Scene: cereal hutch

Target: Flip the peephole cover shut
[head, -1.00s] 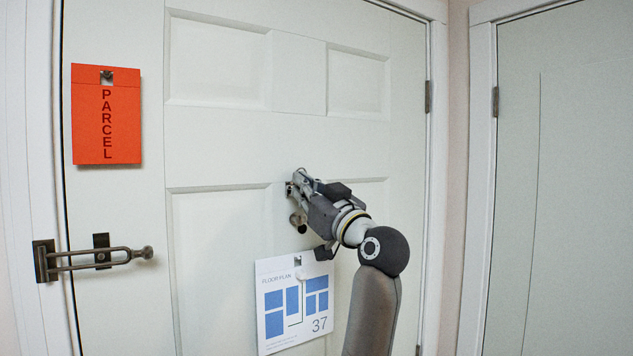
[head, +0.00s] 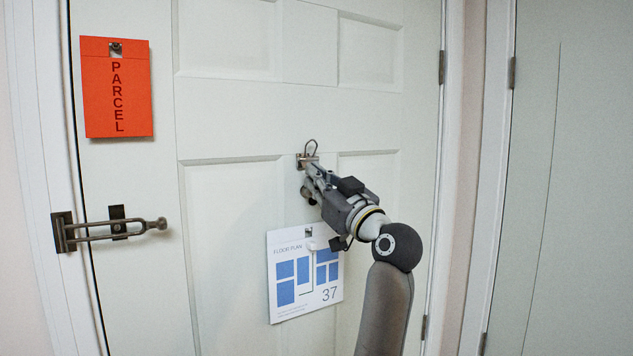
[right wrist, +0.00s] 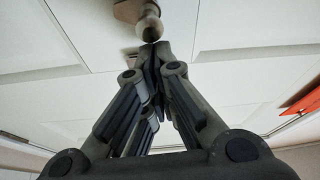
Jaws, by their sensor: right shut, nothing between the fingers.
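A small metal plate (head: 301,161) is fixed to the white door in the head view, with a thin wire-like loop (head: 311,146) standing above it. I take these to be the peephole and its cover; I cannot tell whether the cover is open. My right gripper (head: 309,169) is shut and empty, its tips at or just in front of the plate and partly hiding it. A dark round knob (head: 307,193) projects just below; it appears at the top of the right wrist view (right wrist: 148,22), close to the shut fingertips (right wrist: 156,50). My left gripper is out of view.
An orange PARCEL card (head: 117,100) hangs at upper left. A door guard latch (head: 110,231) projects at the door's left edge. A floor plan sheet (head: 290,306) hangs below my right gripper. A second door (head: 575,180) stands at right.

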